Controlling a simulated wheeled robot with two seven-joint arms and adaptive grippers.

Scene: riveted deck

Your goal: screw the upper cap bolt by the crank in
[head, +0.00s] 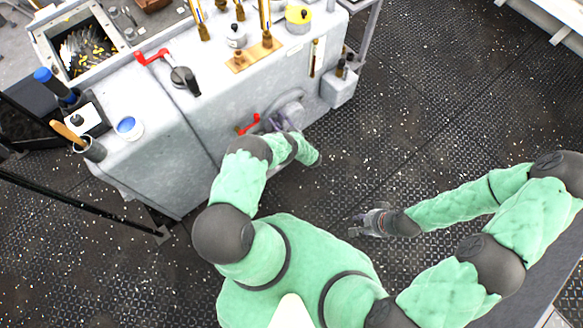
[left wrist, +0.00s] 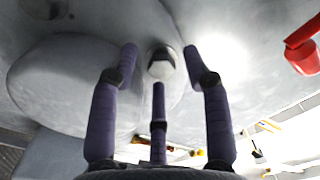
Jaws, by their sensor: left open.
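A cap bolt with a hexagonal head (left wrist: 160,65) sits on a rounded grey housing in the left wrist view. My left gripper (left wrist: 160,75) has its three dark fingers spread around the bolt head, apart from it. In the head view, my left gripper (head: 283,120) is at the front face of the grey machine, and the bolt is hidden there. A red crank (head: 248,125) is just left of this gripper, and a red part (left wrist: 302,50) shows at upper right in the wrist view. My right gripper (head: 366,222) hangs over open floor, touching nothing; its fingers are too small to judge.
The grey machine (head: 160,160) carries a red lever (head: 150,58), a brass plate (head: 250,55) and a yellow-topped pot (head: 298,18). A grey box (head: 341,88) juts out at its right end. The dark riveted floor (head: 400,120) to the right is clear.

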